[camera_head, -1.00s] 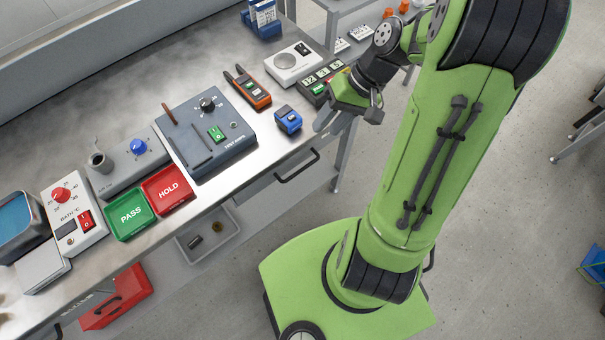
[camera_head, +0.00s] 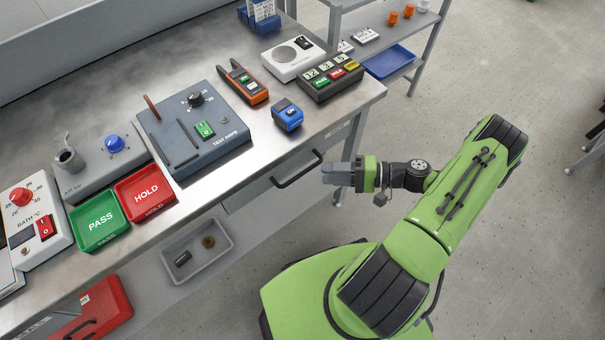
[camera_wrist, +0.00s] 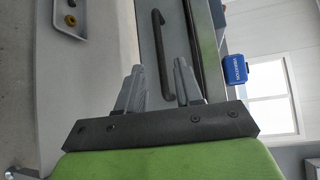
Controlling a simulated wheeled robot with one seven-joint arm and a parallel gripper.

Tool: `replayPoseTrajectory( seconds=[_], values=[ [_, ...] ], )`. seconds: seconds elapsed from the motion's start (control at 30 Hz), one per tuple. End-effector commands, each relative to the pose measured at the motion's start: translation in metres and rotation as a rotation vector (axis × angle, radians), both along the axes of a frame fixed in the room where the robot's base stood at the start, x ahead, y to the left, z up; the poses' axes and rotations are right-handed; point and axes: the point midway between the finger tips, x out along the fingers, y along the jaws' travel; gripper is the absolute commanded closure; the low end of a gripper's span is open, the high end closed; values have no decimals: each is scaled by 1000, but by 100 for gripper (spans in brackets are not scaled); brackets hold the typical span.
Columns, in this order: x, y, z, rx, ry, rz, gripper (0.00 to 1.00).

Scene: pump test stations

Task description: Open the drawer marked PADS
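A grey drawer front (camera_head: 262,200) sits under the bench top with a black bar handle (camera_head: 297,171). A small pale label (camera_head: 337,134) is on its front, too small to read, so I cannot confirm PADS. The drawer looks closed. My gripper (camera_head: 327,174) is just right of the handle's right end in the head view. In the wrist view the gripper (camera_wrist: 159,66) is open, its two grey fingers spread and empty. The handle (camera_wrist: 160,45) runs lengthwise through the gap between them, beyond the fingertips; I cannot tell the exact distance.
The bench top carries a test amps box (camera_head: 193,125), a blue device (camera_head: 287,116) near the front edge, and PASS (camera_head: 98,221) and HOLD (camera_head: 146,191) trays. A grey tray (camera_head: 197,250) lies on the lower shelf.

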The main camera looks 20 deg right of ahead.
Motion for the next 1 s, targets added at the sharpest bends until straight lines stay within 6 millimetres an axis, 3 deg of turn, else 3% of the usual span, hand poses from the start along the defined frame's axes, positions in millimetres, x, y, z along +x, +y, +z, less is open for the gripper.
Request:
replayPoseTrajectory(
  seconds=[0.1, 0.3, 0.67, 0.9, 1.0],
  values=[
    [13, 29, -6, 2, 1, 6, 65],
    [30, 62, -12, 1, 0, 3, 65],
    [35, 72, -12, -1, 1, 1, 65],
    [35, 71, -12, -1, 1, 1, 100],
    [35, 71, -12, 0, 1, 1, 100]
  ],
)
